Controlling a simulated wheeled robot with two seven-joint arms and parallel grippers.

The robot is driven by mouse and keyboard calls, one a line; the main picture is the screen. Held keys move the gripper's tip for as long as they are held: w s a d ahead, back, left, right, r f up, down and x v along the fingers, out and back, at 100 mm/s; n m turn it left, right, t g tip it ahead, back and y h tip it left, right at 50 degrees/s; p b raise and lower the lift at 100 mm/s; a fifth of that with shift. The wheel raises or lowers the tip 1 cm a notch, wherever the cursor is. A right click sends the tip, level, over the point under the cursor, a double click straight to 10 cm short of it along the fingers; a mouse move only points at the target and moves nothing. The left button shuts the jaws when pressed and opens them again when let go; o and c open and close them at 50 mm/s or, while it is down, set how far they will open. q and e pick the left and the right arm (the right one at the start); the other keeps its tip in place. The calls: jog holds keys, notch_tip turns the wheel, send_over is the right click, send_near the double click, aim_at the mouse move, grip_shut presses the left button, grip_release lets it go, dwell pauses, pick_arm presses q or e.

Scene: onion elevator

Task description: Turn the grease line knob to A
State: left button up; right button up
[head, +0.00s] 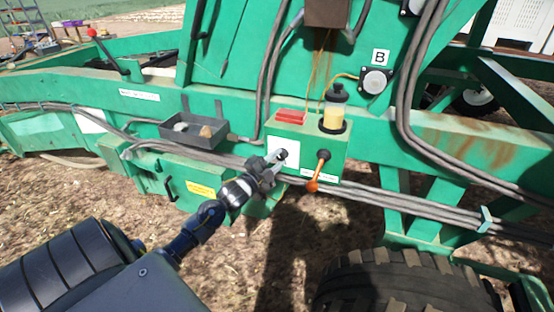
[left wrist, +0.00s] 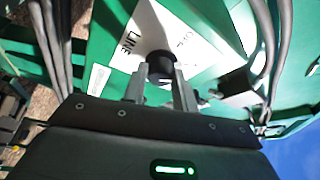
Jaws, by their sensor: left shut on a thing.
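The grease line knob (left wrist: 160,64) is black and round, on a white plate (left wrist: 180,25) whose visible lettering includes "LINE". It carries a small white mark near its lower edge. In the head view the knob (head: 282,153) is mostly hidden by my left gripper (head: 273,166). In the left wrist view the two fingers of my left gripper (left wrist: 160,92) lie on either side of the knob, shut on it. I cannot read which letter the knob points to. My right gripper is not in view.
An orange-handled lever (head: 314,184) sits just right of the knob on the green box. A grease reservoir (head: 333,113) and a red block (head: 291,116) stand on top. A grey tray (head: 173,139) is to the left. Cables (head: 410,202) run below. A round fitting (head: 375,81) is under a "B" sign.

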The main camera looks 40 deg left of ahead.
pick_arm(q)
jog(key=shift+m, duration=0.5)
jog(key=o, duration=1)
jog(key=shift+s+a+f+b, duration=0.15)
jog(key=shift+s+b, duration=0.45)
jog(key=shift+s, duration=1.2)
jog(key=shift+s+f+b, duration=0.2)
jog(key=shift+s+b, duration=0.4)
jog(key=shift+s, duration=1.2)
jog(key=shift+s+a+f+b, duration=0.15)
jog(key=shift+s+b, duration=0.45)
jog(key=shift+s, duration=1.2)
